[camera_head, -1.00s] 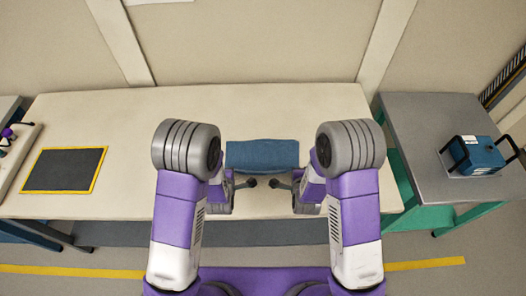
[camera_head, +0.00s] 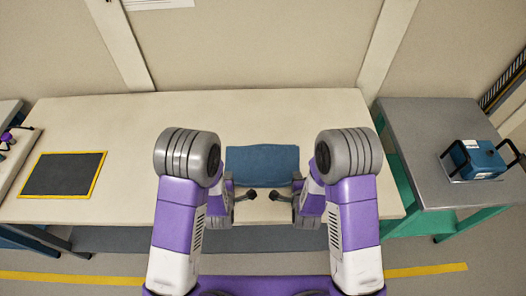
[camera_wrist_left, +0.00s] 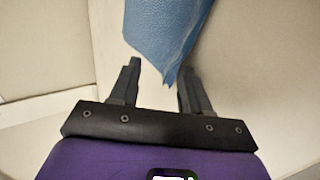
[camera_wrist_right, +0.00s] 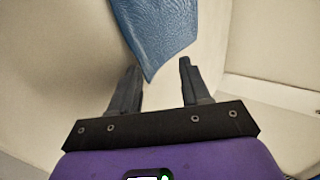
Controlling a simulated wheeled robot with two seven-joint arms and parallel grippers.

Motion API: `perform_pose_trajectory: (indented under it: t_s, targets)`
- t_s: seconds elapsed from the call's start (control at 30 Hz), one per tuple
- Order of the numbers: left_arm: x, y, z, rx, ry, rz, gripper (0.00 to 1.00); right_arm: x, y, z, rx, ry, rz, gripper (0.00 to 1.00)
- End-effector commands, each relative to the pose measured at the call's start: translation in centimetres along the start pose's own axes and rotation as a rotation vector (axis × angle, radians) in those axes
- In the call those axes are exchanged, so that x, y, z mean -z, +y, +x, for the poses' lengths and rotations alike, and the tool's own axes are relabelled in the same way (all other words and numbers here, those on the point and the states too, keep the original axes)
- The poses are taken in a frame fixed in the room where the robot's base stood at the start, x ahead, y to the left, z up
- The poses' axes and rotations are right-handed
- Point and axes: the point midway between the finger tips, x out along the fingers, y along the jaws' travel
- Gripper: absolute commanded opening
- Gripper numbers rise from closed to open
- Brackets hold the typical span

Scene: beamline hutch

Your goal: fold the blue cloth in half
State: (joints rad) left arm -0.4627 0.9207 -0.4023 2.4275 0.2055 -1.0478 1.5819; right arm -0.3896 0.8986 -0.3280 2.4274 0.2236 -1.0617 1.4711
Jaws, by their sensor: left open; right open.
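The blue cloth (camera_head: 262,160) lies near the front edge of the pale table, between my two arms. It looks like a flat, wide rectangle; I cannot tell how many layers it has. My left gripper (camera_head: 250,194) is open just in front of its near left part. In the left wrist view, a corner of the cloth (camera_wrist_left: 165,32) points in between the fingers (camera_wrist_left: 160,68). My right gripper (camera_head: 276,195) is open near its near right part. In the right wrist view, a corner of the cloth (camera_wrist_right: 155,35) reaches towards the gap between the fingers (camera_wrist_right: 159,68).
A black mat with a yellow border (camera_head: 63,174) lies on the left of the table (camera_head: 250,115). The table behind the cloth is clear.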

Motion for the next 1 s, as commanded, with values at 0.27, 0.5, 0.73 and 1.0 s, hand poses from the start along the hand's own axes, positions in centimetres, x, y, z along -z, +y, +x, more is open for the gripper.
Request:
perform_pose_trajectory:
  t_s: [0.27,0.5,0.73,1.0]
  targets:
    - [-0.1,1.7,-1.4,-0.004,-0.002,-0.004,0.47,0.1,-1.7,-1.4,0.006,0.0,0.005,0.47]
    - [-0.1,4.3,-4.4,-0.005,-0.003,-0.003,0.47,0.1,-4.3,-4.3,0.005,-0.001,0.003,0.47]
    - [-0.1,6.1,-6.5,-0.002,0.001,-0.004,0.47,0.1,-6.1,-6.5,0.001,0.0,0.004,0.47]
    - [-0.1,6.2,-6.8,0.002,0.0,0.001,0.47,0.1,-6.2,-6.8,-0.002,0.0,-0.001,0.47]
